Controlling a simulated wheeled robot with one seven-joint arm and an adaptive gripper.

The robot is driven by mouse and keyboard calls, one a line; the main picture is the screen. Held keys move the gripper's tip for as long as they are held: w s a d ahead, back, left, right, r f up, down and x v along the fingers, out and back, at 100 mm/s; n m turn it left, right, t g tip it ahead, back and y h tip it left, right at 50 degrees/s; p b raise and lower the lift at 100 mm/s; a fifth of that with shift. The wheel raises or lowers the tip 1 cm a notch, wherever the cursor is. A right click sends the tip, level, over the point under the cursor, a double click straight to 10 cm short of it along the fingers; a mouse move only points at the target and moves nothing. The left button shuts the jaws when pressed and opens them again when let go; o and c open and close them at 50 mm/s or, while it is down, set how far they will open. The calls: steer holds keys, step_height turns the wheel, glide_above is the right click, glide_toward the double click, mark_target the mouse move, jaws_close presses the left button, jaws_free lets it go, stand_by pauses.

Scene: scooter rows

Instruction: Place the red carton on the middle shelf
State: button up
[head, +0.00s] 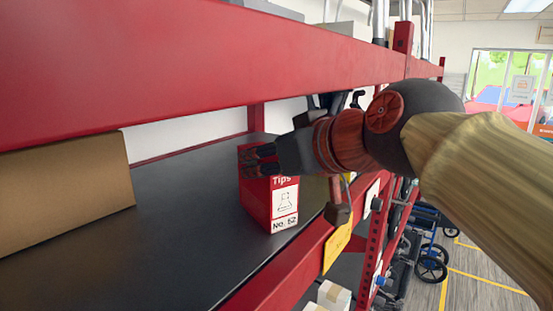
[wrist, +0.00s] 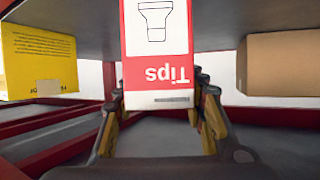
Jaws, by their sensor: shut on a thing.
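The red carton (head: 257,207), with a white label reading "Tips" and "No. 52", stands upright at the front edge of a dark shelf (head: 180,225). In the wrist view the carton (wrist: 158,50) appears upside down between my fingers. My gripper (head: 260,160) reaches in from the right and is shut on the carton near its top. The fingers also show on both sides of it in the wrist view (wrist: 160,98). I cannot tell whether the carton's base touches the shelf or hangs just above it.
A brown box (head: 65,190) sits at the left on the shelf. A red beam (head: 190,65) crosses above, and a red upright (head: 385,230) stands right of the carton. A yellow box (wrist: 38,62) shows in the wrist view. Wheelchairs (head: 430,255) stand beyond the rack.

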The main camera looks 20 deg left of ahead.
steer(key=shift+v, duration=1.2)
steer(key=shift+w+a+f, duration=0.1)
steer(key=shift+a+f, duration=0.05)
steer(key=shift+f, duration=0.2)
steer(key=o, duration=1)
steer(key=shift+w+a+f, duration=0.2)
steer(key=shift+w+a, duration=0.05)
steer(key=shift+a, duration=0.05)
steer(key=o, duration=0.4)
steer(key=shift+s+d+r, duration=0.2)
steer(key=shift+s+d, duration=0.05)
steer(key=shift+d, duration=0.05)
steer(key=shift+w+a, duration=0.2)
steer(key=shift+a, duration=0.05)
steer(key=shift+s+d+r, duration=0.15)
steer(key=shift+s+d, duration=0.05)
steer(key=b+v, duration=0.1)
steer(key=v, duration=1)
steer(key=shift+s+d+b, duration=0.2)
steer(key=shift+d+b, duration=0.1)
steer(key=shift+b, duration=0.1)
